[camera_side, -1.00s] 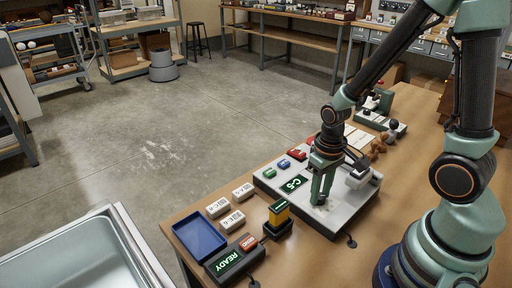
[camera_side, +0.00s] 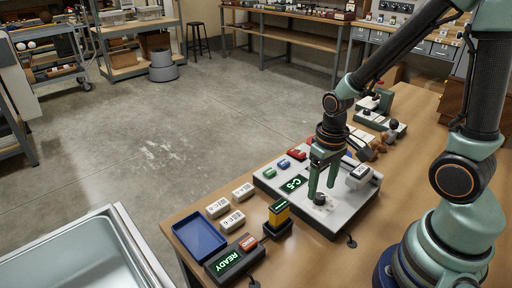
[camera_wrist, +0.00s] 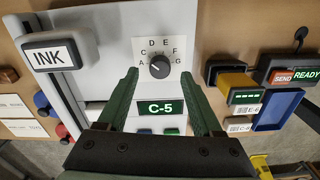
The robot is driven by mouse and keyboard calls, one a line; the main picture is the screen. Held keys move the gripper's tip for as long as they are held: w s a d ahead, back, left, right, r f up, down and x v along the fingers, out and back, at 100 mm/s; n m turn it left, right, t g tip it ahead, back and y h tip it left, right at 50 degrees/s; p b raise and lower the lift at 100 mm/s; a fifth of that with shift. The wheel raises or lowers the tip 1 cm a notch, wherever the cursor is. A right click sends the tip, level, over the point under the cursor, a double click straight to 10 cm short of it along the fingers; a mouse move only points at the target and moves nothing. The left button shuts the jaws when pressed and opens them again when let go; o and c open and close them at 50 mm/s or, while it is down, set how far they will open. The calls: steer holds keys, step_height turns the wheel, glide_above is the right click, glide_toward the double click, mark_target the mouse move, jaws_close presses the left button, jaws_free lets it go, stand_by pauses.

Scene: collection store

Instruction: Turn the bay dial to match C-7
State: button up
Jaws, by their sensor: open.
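The bay dial is a dark round knob (camera_wrist: 159,66) with letters A to G on a white plate around it; its pointer setting is too small to read surely. It also shows in the side view (camera_side: 319,199), on the grey panel (camera_side: 345,213). The green display (camera_wrist: 157,107) reads C-5, as it does in the side view (camera_side: 293,184). My gripper (camera_side: 319,193) is open and empty, pointing down just above the dial. In the wrist view its two green fingers stand on either side of the dial, apart from it.
A white INK block (camera_wrist: 55,51) sits beside the dial. Green (camera_side: 269,173), blue (camera_side: 284,163) and red (camera_side: 297,154) buttons line the panel's far edge. A yellow-topped device (camera_side: 279,211), a READY box (camera_side: 232,262), white labels and a blue tray (camera_side: 199,236) stand to the left.

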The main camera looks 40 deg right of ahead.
step_height(320, 180, up, 10)
steer(key=shift+f, duration=0.2)
stand_by(0.3)
step_height(320, 180, up, 8)
steer(key=r+n+t, duration=0.1)
steer(key=n+t, duration=0.1)
steer(key=t, duration=0.4)
glide_above(320, 196)
steer(key=w+a, duration=0.1)
steer(key=a, duration=0.1)
steer(key=shift+a+f, duration=0.2)
steer(key=shift+f, duration=0.05)
